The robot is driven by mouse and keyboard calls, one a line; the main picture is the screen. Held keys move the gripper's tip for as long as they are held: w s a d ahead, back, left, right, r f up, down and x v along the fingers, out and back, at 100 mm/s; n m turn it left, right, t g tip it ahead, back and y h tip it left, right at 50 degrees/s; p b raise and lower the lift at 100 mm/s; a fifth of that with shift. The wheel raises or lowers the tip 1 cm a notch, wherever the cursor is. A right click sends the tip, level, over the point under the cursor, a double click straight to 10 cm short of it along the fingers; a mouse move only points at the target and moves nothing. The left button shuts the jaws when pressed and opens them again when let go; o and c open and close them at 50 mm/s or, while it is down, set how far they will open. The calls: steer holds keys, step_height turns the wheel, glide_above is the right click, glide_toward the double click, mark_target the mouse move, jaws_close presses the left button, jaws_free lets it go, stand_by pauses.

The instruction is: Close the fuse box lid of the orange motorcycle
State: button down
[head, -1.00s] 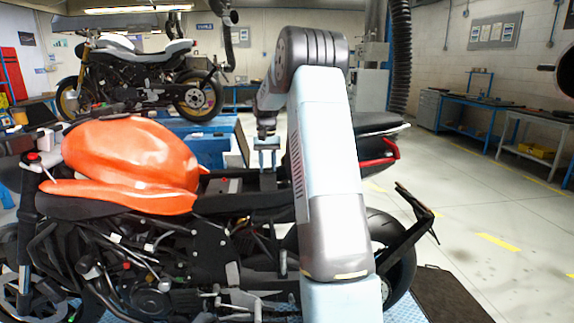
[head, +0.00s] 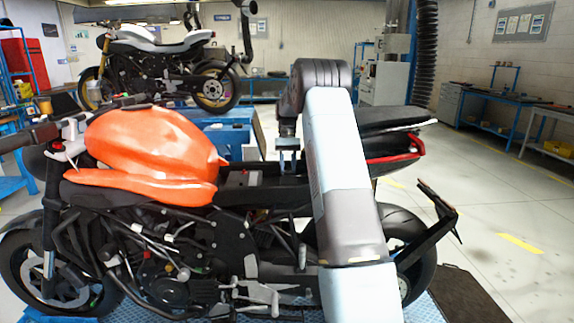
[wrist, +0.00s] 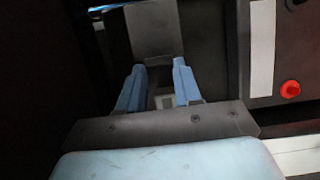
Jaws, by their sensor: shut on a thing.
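The orange motorcycle (head: 150,145) stands side-on in the head view, its middle open between tank and seat. My gripper (head: 288,145) reaches down over that open bay, just in front of the seat. In the wrist view, my gripper's two blue fingers (wrist: 159,75) are close together on a grey flat panel (wrist: 153,30), which looks like the fuse box lid. The panel extends beyond the fingertips and looks raised; its exact angle is unclear. A small pale part shows between the fingers. The box under the lid is mostly hidden by my gripper.
A red round knob (wrist: 290,89) and a pale strip (wrist: 262,48) lie right of the fingers in the wrist view. The black seat (head: 385,122) rises close behind my gripper. A second motorcycle (head: 155,62) stands on a blue lift at the back. Open floor lies right.

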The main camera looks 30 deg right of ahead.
steer(key=shift+w+f, duration=0.2)
steer(key=shift+f, duration=0.4)
steer(key=c, duration=1.2)
jaws_free()
steer(key=shift+w, duration=0.1)
steer(key=shift+o, duration=0.9)
steer(key=shift+w+f, duration=0.15)
steer(key=shift+o, duration=1.3)
steer(key=shift+r, duration=0.25)
steer(key=v, duration=1.3)
steer(key=shift+r, duration=0.2)
